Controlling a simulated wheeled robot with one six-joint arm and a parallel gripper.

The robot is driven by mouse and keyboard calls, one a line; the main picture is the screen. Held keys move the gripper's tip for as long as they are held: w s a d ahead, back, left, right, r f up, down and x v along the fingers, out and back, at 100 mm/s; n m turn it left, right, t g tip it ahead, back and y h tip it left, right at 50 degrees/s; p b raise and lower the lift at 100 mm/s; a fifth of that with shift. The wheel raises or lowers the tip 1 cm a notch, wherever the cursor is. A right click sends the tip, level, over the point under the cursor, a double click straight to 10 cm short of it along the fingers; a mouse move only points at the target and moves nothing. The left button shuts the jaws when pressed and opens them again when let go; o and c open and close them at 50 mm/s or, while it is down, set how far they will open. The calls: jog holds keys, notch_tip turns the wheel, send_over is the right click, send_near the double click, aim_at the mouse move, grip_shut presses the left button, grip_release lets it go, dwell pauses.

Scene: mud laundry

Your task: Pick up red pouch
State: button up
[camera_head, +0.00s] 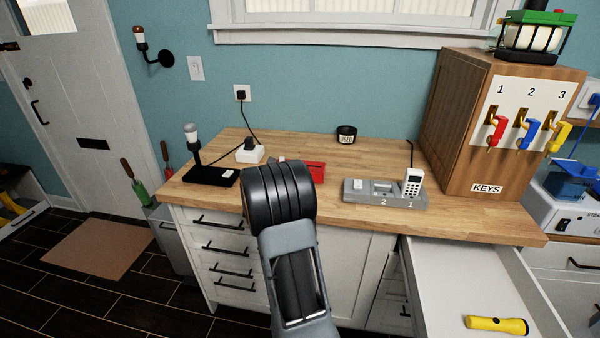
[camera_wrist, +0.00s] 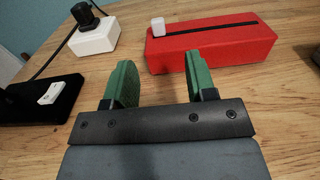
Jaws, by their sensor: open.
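The red pouch (camera_wrist: 212,42) lies on the wooden counter, a red block shape with a black strip along its top and a small white tab at its left end. In the head view the red pouch (camera_head: 314,171) shows just behind my arm, its left part partly hidden. My gripper (camera_wrist: 158,80) is open, with two green fingers apart and nothing between them. The fingers point toward the near side of the pouch, short of it, and lean to its left half. In the head view the gripper fingers are hidden behind my arm.
A white plug block (camera_wrist: 93,37) and a black lamp base (camera_wrist: 40,100) stand left of the pouch. A grey two-slot dock (camera_head: 385,195) with a handset (camera_head: 412,182) is to the right. The wooden key cabinet (camera_head: 465,130) stands farther right. An open drawer (camera_head: 450,290) holds a yellow flashlight (camera_head: 497,325).

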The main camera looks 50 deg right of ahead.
aim_at(281, 158)
jog(key=p+x, duration=0.2)
jog(key=x, duration=0.7)
jog(key=shift+w+d+r, duration=0.1)
jog(key=shift+w+d, duration=0.1)
jog(key=shift+w, duration=0.15)
grip_shut()
dwell(0.4)
